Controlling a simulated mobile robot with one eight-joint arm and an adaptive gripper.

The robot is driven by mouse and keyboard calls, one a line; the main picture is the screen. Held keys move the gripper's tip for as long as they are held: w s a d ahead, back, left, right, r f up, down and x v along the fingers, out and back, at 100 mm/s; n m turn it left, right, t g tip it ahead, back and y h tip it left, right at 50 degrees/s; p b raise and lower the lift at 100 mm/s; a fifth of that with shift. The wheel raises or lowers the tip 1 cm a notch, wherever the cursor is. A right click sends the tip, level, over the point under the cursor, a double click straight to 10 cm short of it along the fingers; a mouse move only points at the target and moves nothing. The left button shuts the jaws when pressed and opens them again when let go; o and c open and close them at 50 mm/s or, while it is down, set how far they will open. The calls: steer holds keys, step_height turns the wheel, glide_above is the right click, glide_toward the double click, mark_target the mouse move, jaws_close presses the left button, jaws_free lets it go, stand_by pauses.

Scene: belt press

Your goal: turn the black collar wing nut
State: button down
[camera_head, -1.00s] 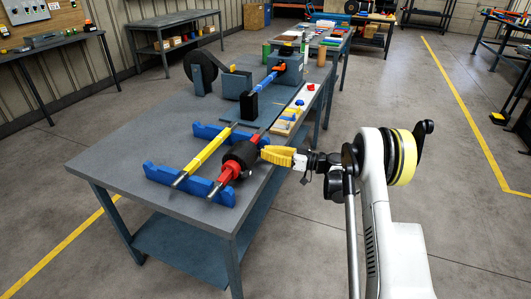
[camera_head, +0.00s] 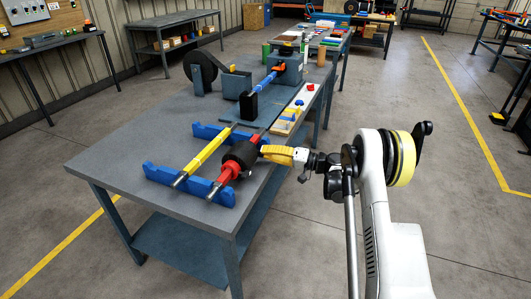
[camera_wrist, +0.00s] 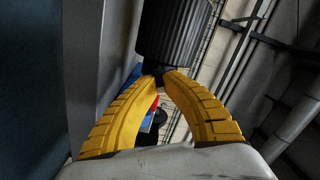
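A black ribbed collar (camera_head: 240,154) sits around the red shaft (camera_head: 229,174) at the near right of the bench; the ribbed collar (camera_wrist: 175,30) also fills the top of the wrist view. My gripper (camera_wrist: 163,73) has its yellow fingers bowed inward, tips nearly together just below the collar. A small dark piece, seemingly the black wing nut, lies between the tips, mostly hidden by them. In the head view my gripper (camera_head: 263,149) reaches the collar's right side from over the bench edge.
A yellow shaft (camera_head: 204,154) lies parallel to the red one across two blue cradles (camera_head: 160,175). A tray of small coloured parts (camera_head: 284,127) lies along the bench's right edge. The grey bench top (camera_head: 130,155) is clear at left.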

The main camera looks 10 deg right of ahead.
steer(key=m, duration=0.4)
steer(key=shift+f+m, duration=0.1)
steer(key=shift+m, duration=0.3)
stand_by(0.4)
steer(key=c, duration=1.5)
jaws_free()
steer(key=v, duration=1.2)
